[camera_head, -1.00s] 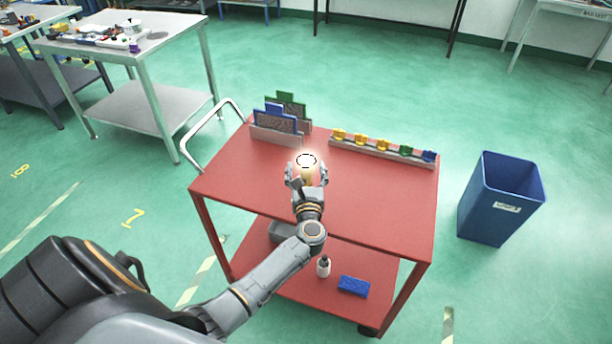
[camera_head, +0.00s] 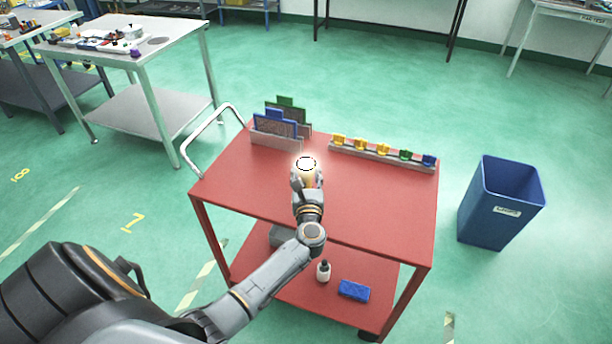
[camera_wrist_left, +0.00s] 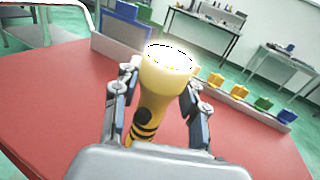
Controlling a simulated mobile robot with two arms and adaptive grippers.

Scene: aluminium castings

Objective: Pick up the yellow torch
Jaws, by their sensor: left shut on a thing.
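The yellow torch (camera_wrist_left: 160,88) stands upright on the red trolley's top, or very close to it; I cannot tell whether its base touches. Its lit white lens faces up, and dark bands show low on its body. In the head view the torch (camera_head: 306,166) shows mostly as its bright lens. My left gripper (camera_head: 305,181) is shut on the torch, with one finger on each side of its body in the left wrist view (camera_wrist_left: 160,105). The torch's base is hidden behind the wrist. My right gripper is not in view.
The red trolley (camera_head: 370,210) has a rack of blue and green panels (camera_head: 278,125) at the back left and a rail of coloured clips (camera_head: 383,151) at the back right. A blue bin (camera_head: 500,200) stands to the right. The trolley top's right half is clear.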

